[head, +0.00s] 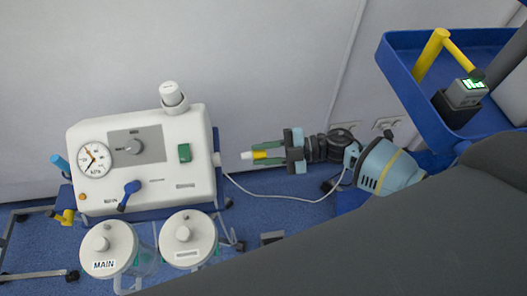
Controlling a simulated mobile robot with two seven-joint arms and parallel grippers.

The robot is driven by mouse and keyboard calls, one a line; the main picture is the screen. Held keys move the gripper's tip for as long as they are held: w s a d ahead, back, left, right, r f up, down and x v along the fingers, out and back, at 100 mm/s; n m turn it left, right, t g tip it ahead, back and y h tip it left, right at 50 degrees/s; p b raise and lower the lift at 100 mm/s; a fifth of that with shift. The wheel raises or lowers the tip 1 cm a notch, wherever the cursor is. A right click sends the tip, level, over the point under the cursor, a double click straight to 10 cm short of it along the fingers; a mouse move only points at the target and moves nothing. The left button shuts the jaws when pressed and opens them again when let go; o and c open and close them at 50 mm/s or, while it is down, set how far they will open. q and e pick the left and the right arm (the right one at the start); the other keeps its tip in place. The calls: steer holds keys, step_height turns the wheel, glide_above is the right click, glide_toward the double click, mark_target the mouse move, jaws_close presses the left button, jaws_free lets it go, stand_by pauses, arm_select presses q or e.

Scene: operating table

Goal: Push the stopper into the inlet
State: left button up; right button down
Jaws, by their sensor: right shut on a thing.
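My right gripper (257,155) comes in from the right and is shut on a small stopper (247,155) with a white tip and a yellow band. The white tip points left, toward the machine. The white suction machine (145,160) stands at the left, with a gauge, a knob and a green switch on its front. A short pale port on its right side, which looks like the inlet (216,159), faces the stopper. A gap lies between stopper tip and port, and they are at about the same height in the picture. My left gripper is not in view.
A thin white cable (280,197) hangs below my right gripper. A blue tray (402,82) with a yellow-handled item is at upper right. The wall is behind.

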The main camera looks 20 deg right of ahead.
mark_target(247, 157)
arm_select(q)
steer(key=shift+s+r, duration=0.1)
arm_select(e)
steer(key=shift+w+a, duration=0.2)
steer(key=shift+a, duration=0.45)
arm_select(q)
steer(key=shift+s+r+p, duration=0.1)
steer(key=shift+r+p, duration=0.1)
steer(key=shift+p, duration=0.1)
arm_select(e)
steer(key=shift+x, duration=1.25)
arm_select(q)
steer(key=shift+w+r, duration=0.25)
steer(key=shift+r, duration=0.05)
arm_select(e)
steer(key=shift+s+r, duration=0.15)
arm_select(q)
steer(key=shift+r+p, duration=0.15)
steer(key=shift+p, duration=0.25)
arm_select(e)
steer(key=shift+s+x, duration=0.2)
steer(key=shift+x, duration=1.35)
steer(key=c, duration=1.1)
jaws_free()
steer(key=shift+a+r, duration=0.15)
